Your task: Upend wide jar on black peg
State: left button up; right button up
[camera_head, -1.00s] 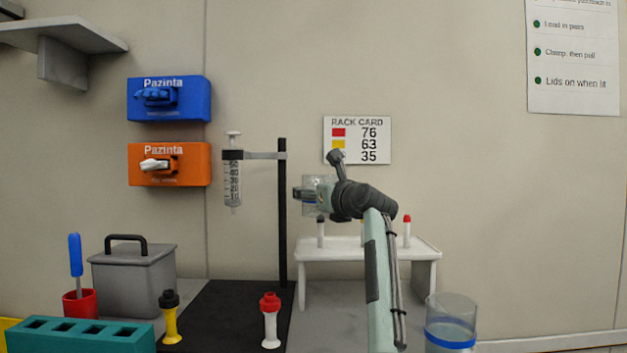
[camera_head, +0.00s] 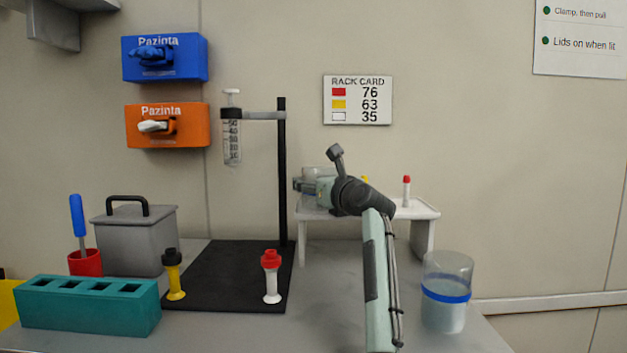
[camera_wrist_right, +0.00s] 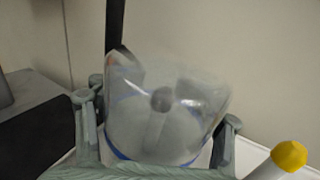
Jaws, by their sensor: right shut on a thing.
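The wide jar (camera_wrist_right: 190,100) is clear with a blue band, closed end up and mouth down. My right gripper (camera_wrist_right: 158,135) is shut around it, a finger on each side. In the head view the jar (camera_head: 313,176) is partly hidden by my right gripper (camera_head: 308,187), low over the left part of the white rack (camera_head: 370,218). The black peg (camera_wrist_right: 161,100) shows through the jar's clear wall in the wrist view, and the jar appears to be around it. Whether the jar's rim touches the rack is hidden. My left gripper is not in view.
A yellow-tipped peg (camera_wrist_right: 290,156) stands close beside the jar; a red-tipped peg (camera_head: 407,188) is farther right. A black stand (camera_head: 282,180) with a syringe rises left of the rack. Another clear blue-banded jar (camera_head: 446,310) stands front right.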

jog(key=o, duration=1.6)
jog(key=shift+s, duration=0.1)
